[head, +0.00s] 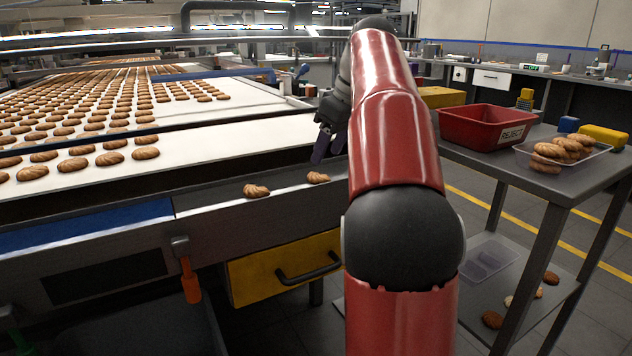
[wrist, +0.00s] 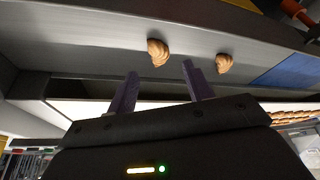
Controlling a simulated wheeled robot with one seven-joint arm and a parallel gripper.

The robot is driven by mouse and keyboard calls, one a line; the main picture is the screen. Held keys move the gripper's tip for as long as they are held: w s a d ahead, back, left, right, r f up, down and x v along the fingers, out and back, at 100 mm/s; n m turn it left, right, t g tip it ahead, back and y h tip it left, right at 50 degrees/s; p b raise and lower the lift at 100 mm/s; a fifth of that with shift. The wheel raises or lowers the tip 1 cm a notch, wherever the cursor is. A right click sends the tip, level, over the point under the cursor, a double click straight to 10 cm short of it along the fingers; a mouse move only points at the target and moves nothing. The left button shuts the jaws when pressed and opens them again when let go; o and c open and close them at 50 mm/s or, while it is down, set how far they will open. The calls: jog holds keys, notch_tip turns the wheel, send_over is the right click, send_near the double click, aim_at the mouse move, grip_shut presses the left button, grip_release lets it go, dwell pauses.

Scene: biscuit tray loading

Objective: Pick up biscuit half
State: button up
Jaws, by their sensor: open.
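Two golden-brown biscuit halves lie apart on the grey metal ledge along the conveyor's near side. In the head view, one biscuit half (head: 318,177) is at the right, close to my arm, and the other half (head: 256,190) is to its left. My gripper (head: 326,152) is above the ledge near the right half, with its purple fingers pointing down. In the wrist view, my gripper (wrist: 160,69) is open and empty. The nearer half (wrist: 158,51) shows just beyond the gap between the fingertips, and the other half (wrist: 223,63) is off to the right.
The white conveyor belt (head: 230,144) behind the ledge carries rows of whole biscuits at the left. At right, a side table (head: 520,182) holds a red REJECT bin (head: 480,128) and a clear tray (head: 597,152) of biscuits. Several biscuits lie on the table's lower shelf.

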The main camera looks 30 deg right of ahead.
aim_at(317, 175)
jog(key=b+x, duration=0.1)
jog(key=x, duration=0.4)
jog(key=shift+w+a+f, duration=0.15)
jog(key=shift+f, duration=0.2)
jog(key=c, duration=0.8)
jog(key=shift+o, duration=0.2)
